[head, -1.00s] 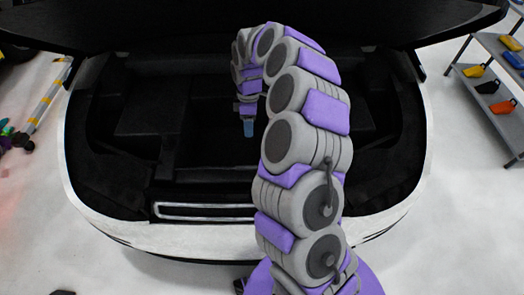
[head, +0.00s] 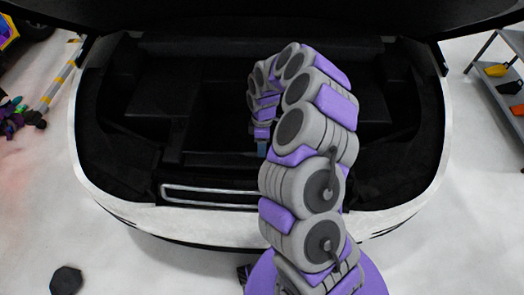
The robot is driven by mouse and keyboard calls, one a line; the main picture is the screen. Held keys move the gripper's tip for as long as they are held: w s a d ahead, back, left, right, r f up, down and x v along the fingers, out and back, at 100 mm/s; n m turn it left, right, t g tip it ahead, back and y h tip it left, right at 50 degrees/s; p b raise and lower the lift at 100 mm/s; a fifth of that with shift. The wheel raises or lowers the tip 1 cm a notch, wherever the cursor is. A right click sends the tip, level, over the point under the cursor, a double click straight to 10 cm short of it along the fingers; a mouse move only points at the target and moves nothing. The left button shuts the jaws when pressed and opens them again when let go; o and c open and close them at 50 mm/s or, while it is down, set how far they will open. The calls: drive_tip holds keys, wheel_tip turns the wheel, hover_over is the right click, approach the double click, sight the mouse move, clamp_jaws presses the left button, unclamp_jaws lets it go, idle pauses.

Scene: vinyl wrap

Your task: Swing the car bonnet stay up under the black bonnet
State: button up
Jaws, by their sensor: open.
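The black bonnet (head: 240,18) is raised across the top of the head view, over the open, dark engine bay (head: 150,100). A thin, pale, elongated loop (head: 205,190) lies along the front edge of the bay; I cannot tell whether it is the stay or trim. No other rod stands out against the black bay. My gripper (head: 262,150) is open and points down over the bay, just behind the loop's right end. Its blue-grey tip is small and partly lost in shadow. My arm hides the bay's right-middle part and the loop's right end.
The white front bodywork (head: 180,222) rims the bay. A grey shelf (head: 500,70) with coloured bins stands at the right. A yellow-striped bar (head: 60,80) and a dark cluttered object (head: 18,115) are at the left. A dark block (head: 66,280) lies on the pale floor, which is otherwise clear nearby.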

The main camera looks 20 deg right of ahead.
drive_tip(key=shift+s+a+f, duration=0.15)
drive_tip(key=shift+f, duration=0.55)
drive_tip(key=shift+s+a+f, duration=0.1)
drive_tip(key=shift+a+f, duration=0.05)
drive_tip(key=shift+f, duration=0.5)
drive_tip(key=shift+d, duration=0.1)
drive_tip(key=shift+c, duration=0.8)
clamp_jaws()
drive_tip(key=shift+r, duration=0.1)
